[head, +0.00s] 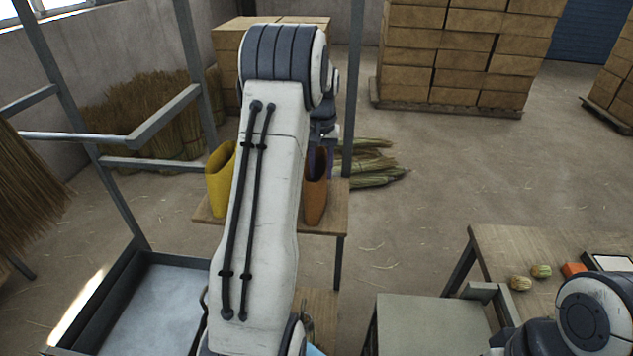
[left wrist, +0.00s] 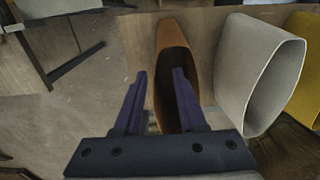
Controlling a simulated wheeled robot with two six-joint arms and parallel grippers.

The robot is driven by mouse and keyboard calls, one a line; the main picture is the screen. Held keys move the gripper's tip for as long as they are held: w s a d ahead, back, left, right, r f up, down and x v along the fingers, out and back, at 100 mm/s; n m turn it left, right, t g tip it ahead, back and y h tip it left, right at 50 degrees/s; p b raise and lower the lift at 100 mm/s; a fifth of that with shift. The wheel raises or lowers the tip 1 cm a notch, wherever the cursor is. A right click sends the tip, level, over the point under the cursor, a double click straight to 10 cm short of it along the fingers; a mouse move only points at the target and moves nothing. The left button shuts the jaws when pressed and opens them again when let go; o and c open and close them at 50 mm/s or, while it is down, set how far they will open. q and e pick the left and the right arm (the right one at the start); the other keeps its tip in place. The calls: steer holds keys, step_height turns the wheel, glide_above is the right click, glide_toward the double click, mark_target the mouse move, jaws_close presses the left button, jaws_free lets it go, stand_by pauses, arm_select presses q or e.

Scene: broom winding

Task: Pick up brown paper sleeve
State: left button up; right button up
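The brown paper sleeve (head: 316,190) stands open end up on a small wooden table, partly hidden behind my left arm in the head view. In the left wrist view the brown sleeve (left wrist: 171,38) shows its dark open mouth straight ahead. My left gripper (left wrist: 159,74) is open, its two dark fingers pointing at the sleeve. The right finger overlaps the sleeve's mouth in the picture, and the left finger is left of it. I cannot tell whether they touch it. In the head view the fingers are mostly hidden by my arm. My right gripper is not in view.
A white sleeve (left wrist: 236,75) stands right beside the brown one, and a yellow sleeve (head: 219,180) is beyond it. A metal frame post (head: 353,80) rises behind the small table (head: 328,222). A metal tray (head: 150,310) lies at left. Another wooden table (head: 520,245) is at right.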

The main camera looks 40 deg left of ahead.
arm_select(q)
steer(key=f+p, duration=0.3)
steer(key=f, duration=0.4)
steer(key=shift+d, duration=0.2)
steer(key=shift+f, duration=0.6)
jaws_close()
